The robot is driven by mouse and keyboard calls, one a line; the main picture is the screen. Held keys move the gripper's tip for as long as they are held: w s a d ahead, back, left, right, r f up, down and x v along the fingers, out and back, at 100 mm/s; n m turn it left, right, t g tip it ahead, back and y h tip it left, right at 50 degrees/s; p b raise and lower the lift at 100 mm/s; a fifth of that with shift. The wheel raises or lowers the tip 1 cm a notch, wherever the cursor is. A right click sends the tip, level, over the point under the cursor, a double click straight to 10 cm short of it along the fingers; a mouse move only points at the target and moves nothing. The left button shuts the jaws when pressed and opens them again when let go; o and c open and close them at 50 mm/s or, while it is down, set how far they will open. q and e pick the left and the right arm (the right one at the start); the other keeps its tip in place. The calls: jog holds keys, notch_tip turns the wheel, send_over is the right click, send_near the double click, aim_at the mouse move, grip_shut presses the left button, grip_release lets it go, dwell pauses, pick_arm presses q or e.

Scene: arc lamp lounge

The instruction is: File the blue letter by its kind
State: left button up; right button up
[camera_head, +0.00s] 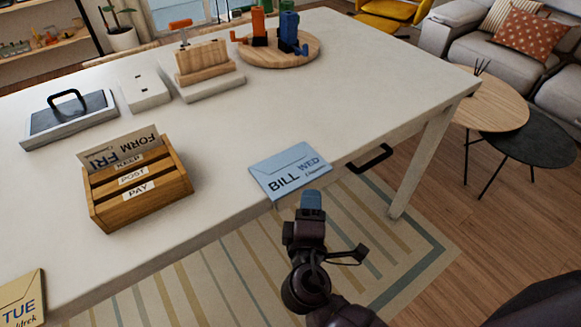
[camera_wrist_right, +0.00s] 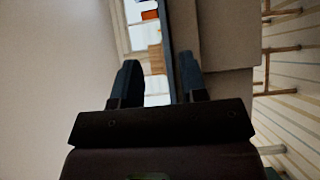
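The wooden letter rack (camera_head: 145,200) has slots labelled KEEP, POST and PAY. A whitish letter (camera_head: 122,148) marked FORM FRI stands in the rearmost, KEEP slot. My left gripper is out of view.
A tan letter (camera_head: 20,300) marked TUE lies at the lower left. Behind the rack are a dark-handled tray (camera_head: 70,118), a white block (camera_head: 146,92) and a wooden holder (camera_head: 203,65). A round board (camera_head: 279,58) carries coloured figures. The tabletop between rack and blue letter is clear.

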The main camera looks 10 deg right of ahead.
aim_at(310, 182)
jog(key=shift+f+x, duration=0.2)
jog(key=shift+x, duration=1.15)
jog(key=shift+f+x, duration=0.15)
jog(key=shift+x, duration=1.2)
jog(key=shift+a, duration=0.2)
grip_shut()
